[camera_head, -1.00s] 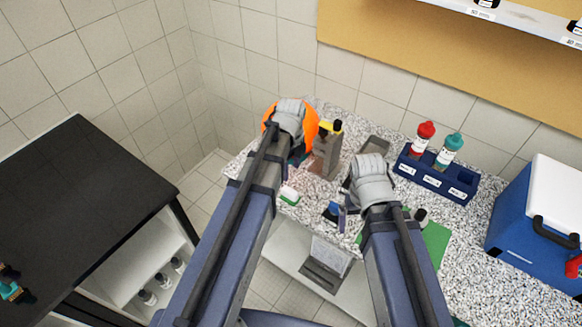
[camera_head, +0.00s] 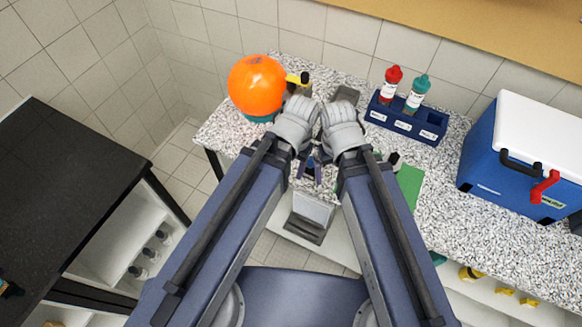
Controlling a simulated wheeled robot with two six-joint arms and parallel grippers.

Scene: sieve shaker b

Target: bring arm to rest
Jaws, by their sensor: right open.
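Both my arms reach forward over the speckled counter (camera_head: 452,185), their grey wrist joints close together side by side. My right gripper (camera_head: 314,168) shows as small dark blue fingers below the wrists, open and with nothing seen between them. My left gripper is mostly hidden behind my left arm and wrist, so its jaws cannot be made out. An orange sphere on a teal base (camera_head: 257,87) stands at the counter's left end, left of my left wrist.
A blue rack (camera_head: 405,124) holds a red-capped bottle (camera_head: 391,84) and a teal-capped bottle (camera_head: 417,93). A blue cooler with a white lid (camera_head: 520,155) stands on the right. A green mat (camera_head: 410,184) lies right of my right arm. A black-topped table (camera_head: 65,190) is at left.

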